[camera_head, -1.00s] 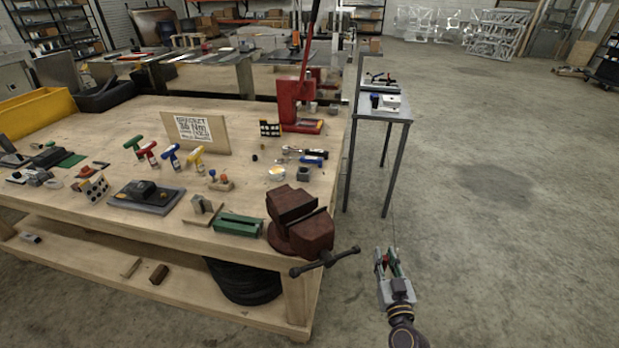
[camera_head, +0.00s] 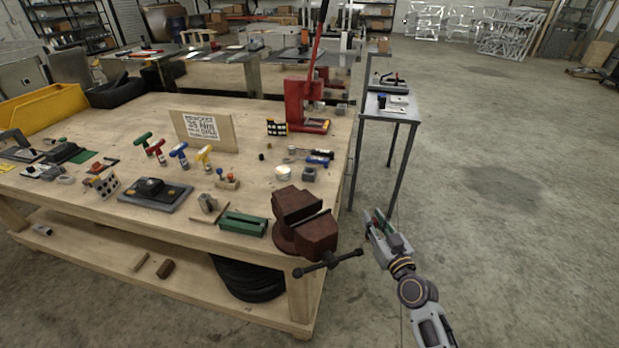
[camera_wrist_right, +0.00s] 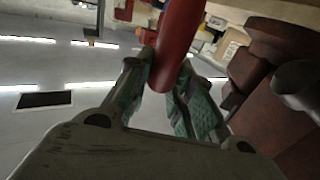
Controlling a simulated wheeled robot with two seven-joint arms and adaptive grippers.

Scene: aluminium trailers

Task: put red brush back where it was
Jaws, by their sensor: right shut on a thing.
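My right gripper (camera_head: 374,220) is over the floor, to the right of the workbench's front right corner. In the right wrist view, its green-padded fingers (camera_wrist_right: 158,88) are shut around a smooth red rounded thing (camera_wrist_right: 179,45), which I take to be the red brush. Only its red, rounded part shows; no bristles can be made out. My left gripper is not in view.
The workbench (camera_head: 100,222) carries a brown vise (camera_head: 303,225) at its near right corner, close to my right gripper. Green, red, blue and yellow T-handled tools stand before a sign board (camera_head: 203,131). A red press (camera_head: 305,105) stands behind. A narrow side table (camera_head: 393,114) stands right.

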